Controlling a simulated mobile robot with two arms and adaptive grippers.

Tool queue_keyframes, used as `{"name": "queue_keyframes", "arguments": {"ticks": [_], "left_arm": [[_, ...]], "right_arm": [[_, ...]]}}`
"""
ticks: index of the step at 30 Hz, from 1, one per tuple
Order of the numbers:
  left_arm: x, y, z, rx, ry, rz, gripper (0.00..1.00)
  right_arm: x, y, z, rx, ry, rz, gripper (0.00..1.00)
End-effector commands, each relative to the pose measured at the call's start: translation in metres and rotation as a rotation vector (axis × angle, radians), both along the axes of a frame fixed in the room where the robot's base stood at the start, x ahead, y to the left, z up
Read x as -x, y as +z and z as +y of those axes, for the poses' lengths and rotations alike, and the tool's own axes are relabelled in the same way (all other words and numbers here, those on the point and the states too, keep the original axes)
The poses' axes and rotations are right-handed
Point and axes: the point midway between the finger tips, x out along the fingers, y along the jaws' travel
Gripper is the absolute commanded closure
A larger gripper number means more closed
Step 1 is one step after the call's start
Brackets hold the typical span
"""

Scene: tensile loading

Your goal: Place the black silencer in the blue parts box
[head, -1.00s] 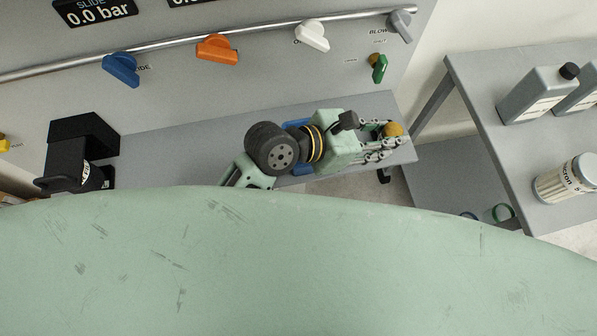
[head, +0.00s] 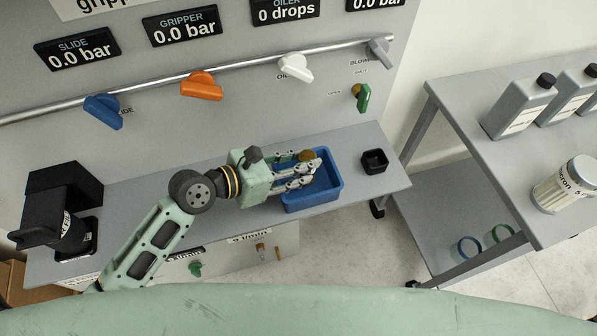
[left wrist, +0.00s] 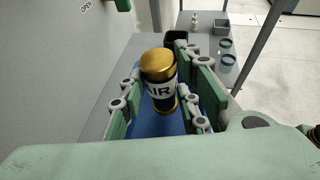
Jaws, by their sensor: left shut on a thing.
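The black silencer, a black cylinder with brass-coloured ends and a white "AIR" label, shows in the left wrist view (left wrist: 161,85). In the head view its brass end (head: 306,156) shows at my fingers. My left gripper (head: 309,173) is shut on it; in the left wrist view, fingers (left wrist: 165,95) stand on both sides of it. The blue parts box (head: 338,186) is on the grey bench, and the fingers overlap its opening. In the left wrist view the blue box (left wrist: 150,127) shows below the silencer. Its inside is partly hidden. My right gripper is out of view.
A small black square cup (head: 374,161) is right of the box. A black device (head: 62,222) is at the bench's left end. The panel with coloured valve handles rises behind. A grey cart (head: 455,110) with bottles is on the right.

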Motion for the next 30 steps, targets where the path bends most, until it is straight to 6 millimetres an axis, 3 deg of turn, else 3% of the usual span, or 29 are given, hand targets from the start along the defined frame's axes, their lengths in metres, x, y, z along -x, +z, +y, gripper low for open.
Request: {"name": "queue_keyframes", "arguments": {"ticks": [6,17,18,21,30], "left_arm": [[0.000,-0.033,0.000,-0.002,0.001,0.002,0.97],[0.001,-0.036,0.000,0.000,0.001,0.002,0.97],[0.001,-0.036,0.000,0.000,0.001,0.002,0.68],[0.001,-0.036,0.000,-0.001,0.000,0.002,0.62],[0.001,-0.035,0.000,-0.002,0.000,0.001,0.62]], "right_arm": [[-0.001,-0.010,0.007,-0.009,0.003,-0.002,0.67],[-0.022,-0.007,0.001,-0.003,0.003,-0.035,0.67],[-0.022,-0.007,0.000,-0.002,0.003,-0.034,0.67],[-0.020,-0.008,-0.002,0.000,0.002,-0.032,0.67],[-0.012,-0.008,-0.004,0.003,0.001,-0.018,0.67]]}}
